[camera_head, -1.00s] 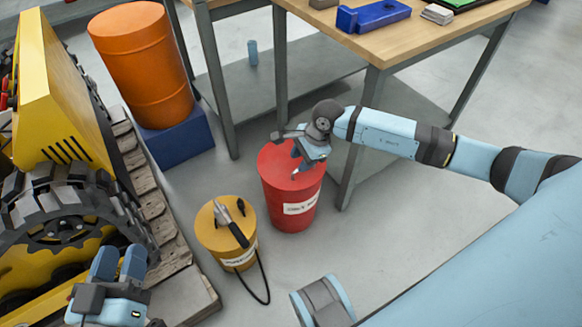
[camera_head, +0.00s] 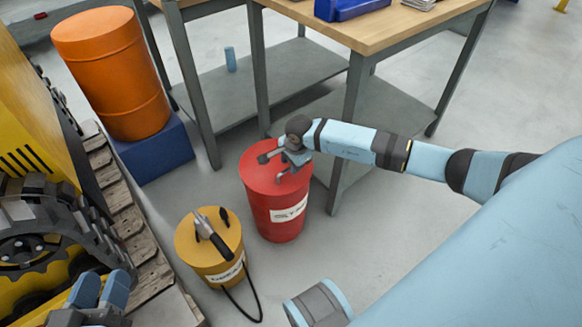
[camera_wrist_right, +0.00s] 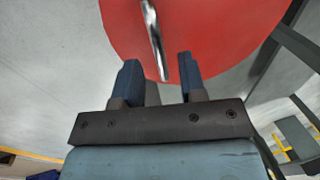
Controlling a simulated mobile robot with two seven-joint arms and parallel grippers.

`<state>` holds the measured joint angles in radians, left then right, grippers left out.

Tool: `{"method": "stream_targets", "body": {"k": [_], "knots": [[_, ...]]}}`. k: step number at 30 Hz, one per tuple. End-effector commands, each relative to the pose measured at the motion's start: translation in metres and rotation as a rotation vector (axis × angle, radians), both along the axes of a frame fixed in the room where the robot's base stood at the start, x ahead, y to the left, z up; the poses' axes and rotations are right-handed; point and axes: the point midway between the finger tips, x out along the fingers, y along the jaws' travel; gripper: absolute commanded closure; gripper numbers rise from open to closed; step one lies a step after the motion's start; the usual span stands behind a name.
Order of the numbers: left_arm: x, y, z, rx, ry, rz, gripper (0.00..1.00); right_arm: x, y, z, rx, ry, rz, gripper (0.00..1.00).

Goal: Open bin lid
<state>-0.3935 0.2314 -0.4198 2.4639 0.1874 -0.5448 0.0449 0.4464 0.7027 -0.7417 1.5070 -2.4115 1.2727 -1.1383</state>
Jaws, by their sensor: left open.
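The red bin (camera_head: 280,215) stands upright on the floor, with a white label on its side and a flat red lid (camera_head: 262,180) lying on its top. My right gripper (camera_head: 275,168) is over the lid, partly covering it. In the right wrist view the lid (camera_wrist_right: 215,25) fills the top. A shiny metal bar handle (camera_wrist_right: 154,38) on it appears in the gap between the open, parted fingers (camera_wrist_right: 158,65); I cannot tell whether they touch it. My left gripper (camera_head: 102,290) is open at the lower left, away from the bin.
A yellow can (camera_head: 190,245) with a black-handled tool and hose stands left of the bin. A wooden-topped table (camera_head: 400,25) with grey legs is close behind and right. An orange drum (camera_head: 115,75) on a blue block and a yellow tracked machine (camera_head: 40,130) are at left.

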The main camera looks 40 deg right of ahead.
Motion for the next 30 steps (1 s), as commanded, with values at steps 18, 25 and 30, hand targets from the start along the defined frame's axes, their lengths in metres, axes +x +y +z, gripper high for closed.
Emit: {"method": "stream_targets", "body": {"k": [18, 25, 30], "knots": [[0.0032, 0.0017, 0.0008, 0.02, -0.035, 0.001, 0.57, 0.0025, 0.0, -0.013, 0.0, 0.0, -0.001, 0.96], [0.0032, 0.0015, 0.0012, 0.019, -0.034, 0.001, 0.57, 0.0026, 0.0, -0.0124, 0.0, 0.001, -0.001, 1.0], [0.0027, 0.0011, 0.0047, 0.013, -0.028, -0.002, 0.57, 0.0044, -0.0006, -0.006, -0.001, 0.023, -0.001, 1.0]]}}
